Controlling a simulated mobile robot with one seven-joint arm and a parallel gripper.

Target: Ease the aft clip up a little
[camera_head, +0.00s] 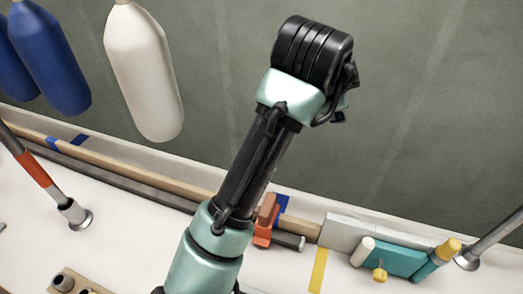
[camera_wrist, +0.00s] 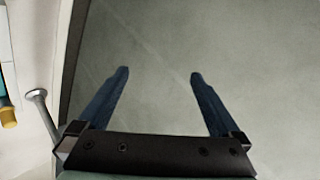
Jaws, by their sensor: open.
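An orange clip (camera_head: 264,220) sits on the dark pipe and wooden strip along the wall, beside a blue tape mark. It is partly hidden by my arm in the head view. No other clip shows clearly, so I cannot confirm from the pictures that it is the aft one. My gripper (camera_wrist: 158,76) is open and empty in the wrist view, its two blue fingers wide apart before the plain grey-green wall. In the head view my arm rises past the clip and its fingers are hidden. The clip is not in the wrist view.
Metal posts stand at left (camera_head: 40,172) and right (camera_head: 492,238). A teal block (camera_head: 392,258) with yellow-ended parts lies right of a yellow tape strip (camera_head: 318,270). A wooden block with holes (camera_head: 72,281) is at lower left.

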